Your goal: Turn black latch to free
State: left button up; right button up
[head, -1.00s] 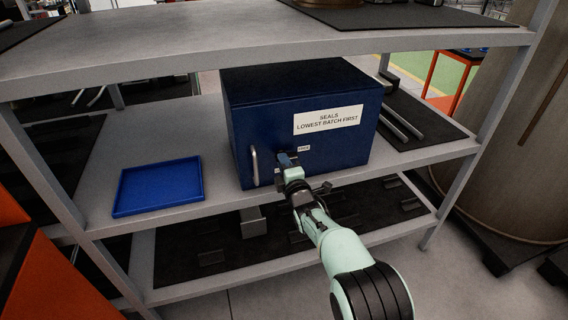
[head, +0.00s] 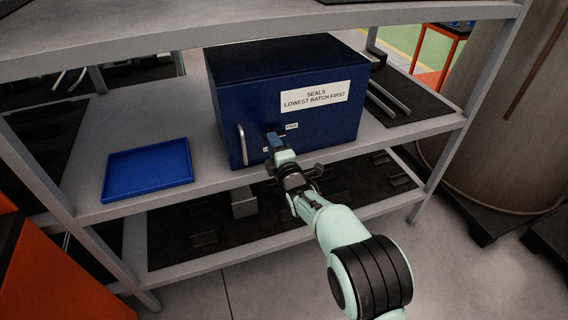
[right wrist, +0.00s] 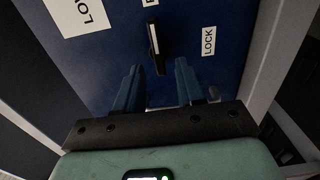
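The black latch (right wrist: 155,48) is a short bar on the blue cabinet's front, seen in the right wrist view. It lies between a LOCK label (right wrist: 208,41) and a partly cut-off label at the top edge. My right gripper (right wrist: 160,66) is open, with one blue finger on each side of the latch's near end. I cannot tell whether either finger touches it. In the head view, my right gripper (head: 271,138) is at the front of the blue cabinet (head: 225,110) and hides the latch. A small white label (head: 292,126) shows just right of it. My left gripper is not in view.
The cabinet's pale handle (head: 241,145) is left of my right gripper. A blue tray (head: 148,170) lies on the same shelf (head: 205,183) to the left. Metal bars (head: 388,100) lie on a dark mat to the right. The upper shelf (head: 200,38) runs above.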

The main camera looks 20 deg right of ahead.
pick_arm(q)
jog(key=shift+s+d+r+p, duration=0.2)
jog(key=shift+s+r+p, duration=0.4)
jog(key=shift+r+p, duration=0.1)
pick_arm(e)
jog(key=s, duration=1.1)
jog(key=shift+s+d, duration=0.2)
jog(key=shift+f, duration=0.1)
